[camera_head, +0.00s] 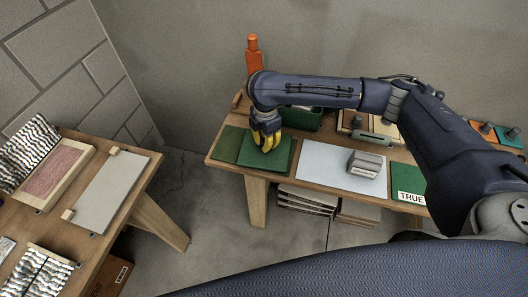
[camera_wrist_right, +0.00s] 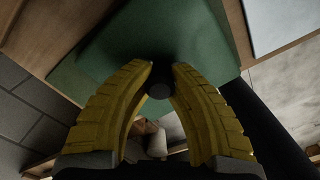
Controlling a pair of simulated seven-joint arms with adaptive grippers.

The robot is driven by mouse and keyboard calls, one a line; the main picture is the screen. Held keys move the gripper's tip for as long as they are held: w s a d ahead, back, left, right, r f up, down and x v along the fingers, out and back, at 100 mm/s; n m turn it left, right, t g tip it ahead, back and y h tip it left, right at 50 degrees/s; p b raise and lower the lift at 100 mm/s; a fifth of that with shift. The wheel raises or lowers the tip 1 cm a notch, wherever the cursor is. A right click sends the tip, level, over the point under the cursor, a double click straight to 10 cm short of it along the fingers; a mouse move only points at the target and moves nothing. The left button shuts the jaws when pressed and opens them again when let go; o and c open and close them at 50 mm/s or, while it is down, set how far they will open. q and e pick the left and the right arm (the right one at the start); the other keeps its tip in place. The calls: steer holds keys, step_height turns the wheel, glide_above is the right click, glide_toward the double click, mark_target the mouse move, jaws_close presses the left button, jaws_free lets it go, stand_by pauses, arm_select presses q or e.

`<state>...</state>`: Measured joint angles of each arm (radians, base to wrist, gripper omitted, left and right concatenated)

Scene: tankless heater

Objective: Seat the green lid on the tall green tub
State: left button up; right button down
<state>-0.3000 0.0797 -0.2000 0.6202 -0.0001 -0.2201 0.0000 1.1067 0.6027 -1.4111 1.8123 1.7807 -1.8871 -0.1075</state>
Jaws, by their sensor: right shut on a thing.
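The green lid (camera_head: 277,157) is a flat, square plate at the left end of the far table. My right gripper (camera_head: 267,148) comes down over it from above, its yellow fingers closed on the lid's small dark knob. The knob (camera_wrist_right: 159,90) shows between the fingertips in the right wrist view, with the lid's green face (camera_wrist_right: 110,62) around it. I cannot tell whether the lid rests on the surface or is slightly raised. A dark green tub (camera_head: 303,122) stands just behind and right of the lid, partly hidden by my right forearm. My left gripper is not in view.
A green mat (camera_head: 231,144) lies left of the lid, and a pale mat (camera_head: 318,171) with a grey device (camera_head: 367,164) lies right. An orange bottle (camera_head: 253,55) stands behind. A second table (camera_head: 152,167) with boards is at left, across a floor gap.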

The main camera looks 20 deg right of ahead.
steer(key=shift+r, duration=1.1)
steer(key=shift+r, duration=2.4)
steer(key=shift+w+r, duration=0.1)
steer(key=w+d+r, duration=0.5)
steer(key=w+d, duration=0.2)
steer(key=d, duration=0.2)
steer(key=w+d+r+m, duration=0.1)
steer(key=w+d+r, duration=0.5)
steer(key=d, duration=0.3)
steer(key=shift+w, duration=0.5)
steer(key=shift+r, duration=0.1)
steer(key=shift+f, duration=2.45)
